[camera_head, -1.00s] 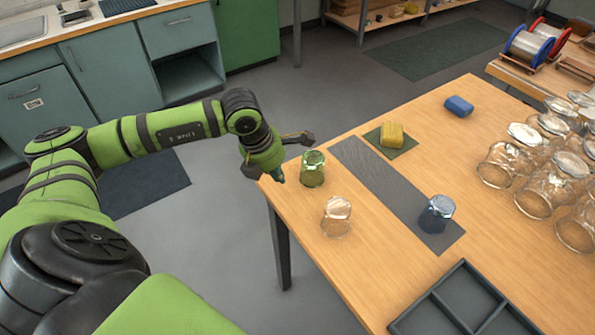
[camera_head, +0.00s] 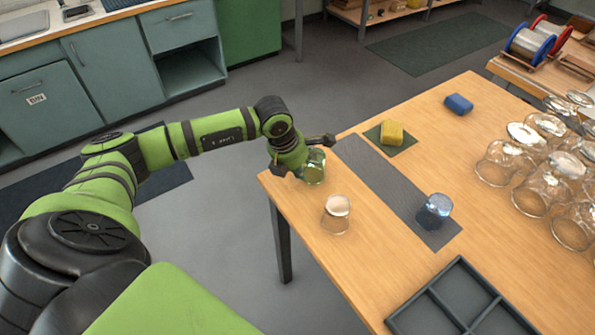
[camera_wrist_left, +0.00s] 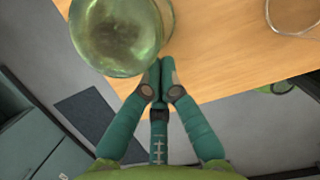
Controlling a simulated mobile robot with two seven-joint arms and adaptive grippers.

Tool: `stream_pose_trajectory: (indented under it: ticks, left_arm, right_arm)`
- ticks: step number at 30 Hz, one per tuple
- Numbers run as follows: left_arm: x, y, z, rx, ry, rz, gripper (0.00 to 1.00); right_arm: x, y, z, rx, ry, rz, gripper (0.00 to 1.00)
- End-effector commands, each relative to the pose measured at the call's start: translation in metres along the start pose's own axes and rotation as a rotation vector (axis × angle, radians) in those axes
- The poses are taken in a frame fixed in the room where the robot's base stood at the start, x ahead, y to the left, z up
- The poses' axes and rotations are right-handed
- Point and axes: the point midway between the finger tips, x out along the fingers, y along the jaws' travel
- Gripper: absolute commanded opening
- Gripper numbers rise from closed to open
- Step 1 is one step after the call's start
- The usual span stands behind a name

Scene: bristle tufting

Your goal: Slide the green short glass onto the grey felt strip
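My right gripper is not in view.
A blue glass (camera_head: 434,211) stands on the strip's near right end. A clear glass (camera_head: 336,214) stands in front of the green one.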

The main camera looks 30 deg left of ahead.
Motion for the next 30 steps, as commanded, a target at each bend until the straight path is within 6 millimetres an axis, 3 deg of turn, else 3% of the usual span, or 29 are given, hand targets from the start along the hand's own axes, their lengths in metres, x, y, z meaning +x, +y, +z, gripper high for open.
stream_pose_trajectory:
  ticks: [9,18,24,30]
  left_arm:
    - [0.029,-0.002,0.073,-0.001,-0.009,-0.003,0.0]
    - [0.043,-0.002,0.13,-0.001,-0.005,-0.003,0.0]
    - [0.045,-0.001,0.146,0.001,-0.003,-0.002,0.0]
    - [0.044,-0.001,0.148,0.002,-0.002,-0.001,0.0]
  right_arm:
    - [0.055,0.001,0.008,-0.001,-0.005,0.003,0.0]
    - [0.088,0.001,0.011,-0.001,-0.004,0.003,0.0]
    - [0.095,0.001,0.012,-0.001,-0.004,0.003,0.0]
    - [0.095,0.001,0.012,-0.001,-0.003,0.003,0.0]
